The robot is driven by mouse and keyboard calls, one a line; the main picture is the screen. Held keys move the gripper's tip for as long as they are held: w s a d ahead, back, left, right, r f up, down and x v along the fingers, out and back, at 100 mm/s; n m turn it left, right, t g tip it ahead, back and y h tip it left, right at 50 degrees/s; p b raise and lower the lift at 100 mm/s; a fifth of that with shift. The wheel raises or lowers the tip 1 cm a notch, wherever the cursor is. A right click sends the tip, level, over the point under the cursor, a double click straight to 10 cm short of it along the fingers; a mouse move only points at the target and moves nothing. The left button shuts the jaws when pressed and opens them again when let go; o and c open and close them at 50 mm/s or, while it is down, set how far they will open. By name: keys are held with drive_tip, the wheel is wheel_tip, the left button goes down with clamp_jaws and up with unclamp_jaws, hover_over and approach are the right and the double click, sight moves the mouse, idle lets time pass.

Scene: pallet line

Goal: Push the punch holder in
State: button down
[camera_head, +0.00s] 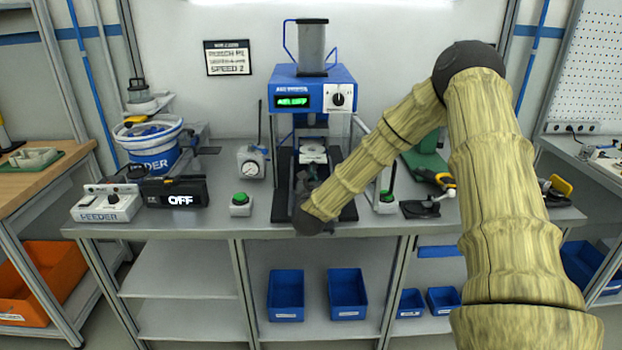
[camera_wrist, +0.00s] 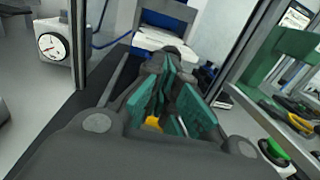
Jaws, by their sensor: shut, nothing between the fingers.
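The blue press (camera_head: 312,90) stands at the back middle of the bench, with a lit green display. Inside its frame a pale block (camera_head: 313,155), which looks like the punch holder, sits above the dark base plate (camera_head: 348,212). In the wrist view the pale block (camera_wrist: 155,38) is straight ahead of my fingertips, under a blue part. My gripper (camera_head: 306,180) is low over the base plate, in front of the block. In the wrist view my gripper (camera_wrist: 175,62) has its teal-padded fingers shut with nothing held. I cannot tell whether the fingertips touch the block.
A pressure gauge (camera_head: 251,162) and a green button (camera_head: 240,199) stand left of the press. Another green button (camera_head: 386,196) and a green hand press (camera_head: 425,160) are on the right. A feeder bowl (camera_head: 152,145) and a control box (camera_head: 107,203) occupy the bench's left.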

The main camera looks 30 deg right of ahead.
sight(310, 161)
idle(0.3)
drive_tip(key=b+x, duration=0.6)
drive_tip(key=x, duration=0.2)
drive_tip(key=shift+w+f, duration=0.2)
drive_tip(key=shift+w, duration=0.3)
drive_tip(key=shift+d+r, duration=0.1)
drive_tip(key=shift+r, duration=0.3)
drive_tip(key=shift+w, duration=0.1)
